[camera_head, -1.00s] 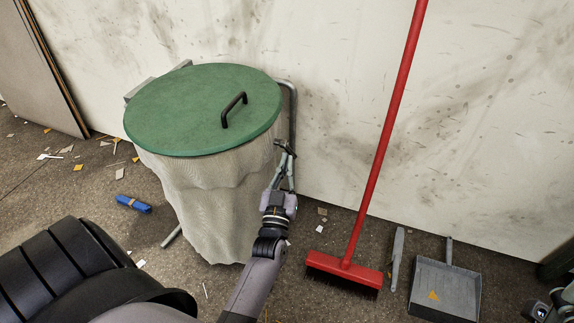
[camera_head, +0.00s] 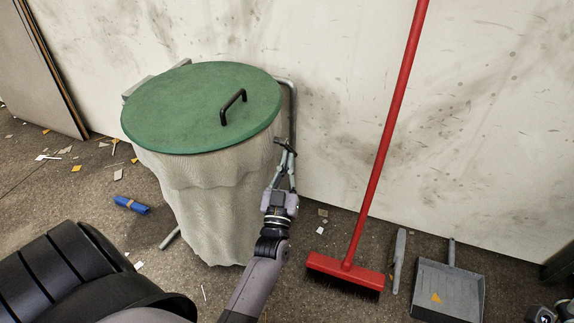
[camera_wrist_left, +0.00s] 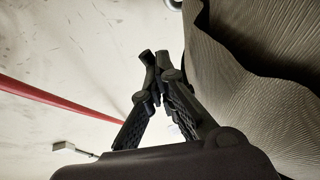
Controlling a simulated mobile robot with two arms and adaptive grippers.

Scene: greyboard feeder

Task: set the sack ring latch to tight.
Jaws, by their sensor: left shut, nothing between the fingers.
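The pale sack (camera_head: 210,205) hangs from its stand under a round green lid (camera_head: 185,110) with a black handle. My left gripper (camera_head: 287,148) is at the right side of the sack, just below the lid's rim and in front of the grey stand tube (camera_head: 293,105). It points upward, away from me. In the left wrist view its fingers (camera_wrist_left: 153,65) come together with nothing between them, and the sack (camera_wrist_left: 235,80) is close beside them on the right. I cannot make out the ring latch; a small dark part at the fingertips cannot be told from the fingers.
A red broom (camera_head: 345,267) leans on the stained wall right of the sack. A grey dustpan (camera_head: 447,290) and a hand brush (camera_head: 398,260) are beside it. A blue roll (camera_head: 131,205) and scraps lie on the floor at left. Boards (camera_head: 40,70) lean at far left.

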